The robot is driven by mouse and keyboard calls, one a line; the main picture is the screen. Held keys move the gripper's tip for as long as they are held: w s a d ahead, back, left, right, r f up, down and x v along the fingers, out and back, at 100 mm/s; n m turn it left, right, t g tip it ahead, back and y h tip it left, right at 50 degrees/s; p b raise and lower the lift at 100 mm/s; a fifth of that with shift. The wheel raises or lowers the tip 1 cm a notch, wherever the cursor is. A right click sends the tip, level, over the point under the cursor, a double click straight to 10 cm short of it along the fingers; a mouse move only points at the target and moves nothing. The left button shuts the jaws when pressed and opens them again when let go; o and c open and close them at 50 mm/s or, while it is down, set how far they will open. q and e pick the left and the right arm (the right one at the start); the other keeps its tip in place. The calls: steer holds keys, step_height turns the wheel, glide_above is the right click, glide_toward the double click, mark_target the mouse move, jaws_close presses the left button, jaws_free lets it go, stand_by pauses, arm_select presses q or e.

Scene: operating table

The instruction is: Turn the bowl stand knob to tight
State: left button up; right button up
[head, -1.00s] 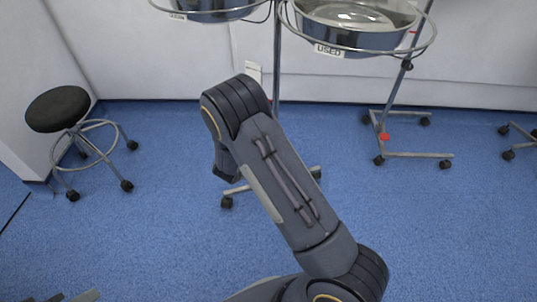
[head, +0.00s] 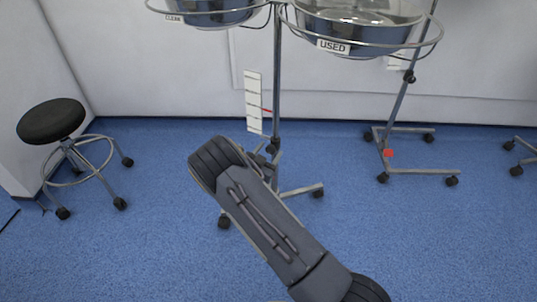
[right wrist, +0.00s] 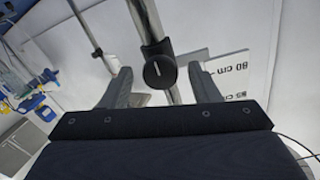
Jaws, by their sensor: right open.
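The bowl stand's dark round knob (right wrist: 160,71), with a white line on its face, sits on the metal pole in the right wrist view. My right gripper (right wrist: 161,74) is open, with one finger on each side of the knob and visible gaps between. In the head view the bowl stand's pole (head: 277,80) rises behind my right arm, which hides most of the gripper and the knob area. The stand carries a bowl labelled USED (head: 355,32) and another labelled CLEAN (head: 215,12). My left gripper is out of view.
A white height scale card (head: 253,102) with a red pointer hangs beside the pole. A black stool (head: 52,121) stands at the left. Another wheeled stand (head: 397,110) is at the right. Blue floor around them is clear.

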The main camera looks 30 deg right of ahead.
steer(key=shift+c, duration=0.2)
steer(key=c, duration=0.9)
